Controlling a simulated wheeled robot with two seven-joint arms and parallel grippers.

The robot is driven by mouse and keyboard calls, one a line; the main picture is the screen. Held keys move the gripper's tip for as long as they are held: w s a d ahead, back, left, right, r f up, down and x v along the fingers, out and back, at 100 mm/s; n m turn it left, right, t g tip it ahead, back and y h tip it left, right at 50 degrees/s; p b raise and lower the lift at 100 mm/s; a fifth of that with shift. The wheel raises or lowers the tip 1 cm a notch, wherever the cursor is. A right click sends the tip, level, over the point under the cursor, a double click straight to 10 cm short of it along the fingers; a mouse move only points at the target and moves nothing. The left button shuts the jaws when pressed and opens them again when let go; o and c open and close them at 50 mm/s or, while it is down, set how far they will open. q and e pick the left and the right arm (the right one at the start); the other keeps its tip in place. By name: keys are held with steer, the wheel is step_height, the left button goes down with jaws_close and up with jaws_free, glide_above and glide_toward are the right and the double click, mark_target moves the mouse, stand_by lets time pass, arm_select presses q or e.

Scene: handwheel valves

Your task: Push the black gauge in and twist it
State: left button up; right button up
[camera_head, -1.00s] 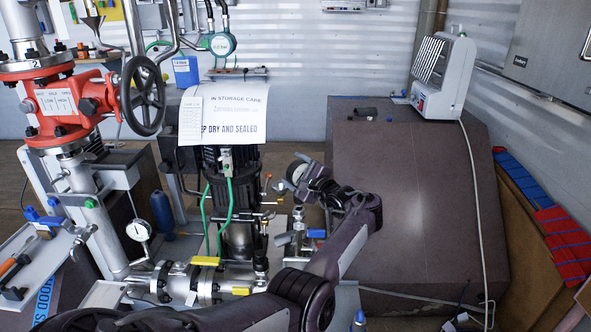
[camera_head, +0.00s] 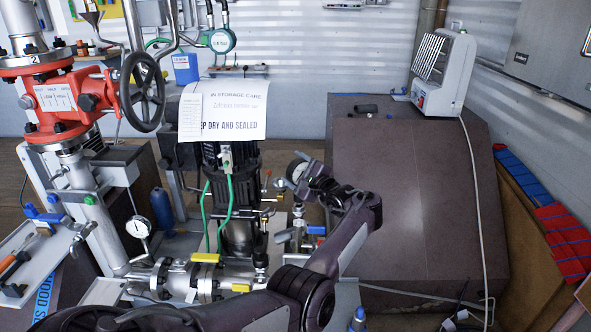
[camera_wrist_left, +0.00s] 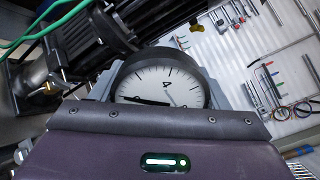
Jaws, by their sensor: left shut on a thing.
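The black gauge (camera_head: 297,168) is a small round dial with a black rim, beside the pump in the middle of the head view. In the left wrist view the gauge (camera_wrist_left: 160,84) shows its white face, dark needle and a figure 4, with the dial tilted. My left gripper (camera_head: 302,175) is shut on it, with one grey finger on each side of the rim. The gripper body covers the lower part of the dial in the wrist view. The fitting behind the gauge is mostly hidden. My right gripper is not in view.
A brass and steel valve with a blue handle (camera_head: 316,230) stands just below the gauge. The black pump motor (camera_head: 240,195) with green hoses is to its left. A large brown block (camera_head: 420,190) stands on the right. Another white gauge (camera_head: 138,228) is at the left.

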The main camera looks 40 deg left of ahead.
arm_select(q)
steer(key=shift+f+b, duration=0.6)
steer(key=shift+f, duration=0.35)
steer(key=o, duration=0.5)
steer(key=shift+c, duration=0.2)
steer(key=shift+r, duration=0.1)
steer(key=c, duration=0.5)
steer(key=shift+o, duration=0.2)
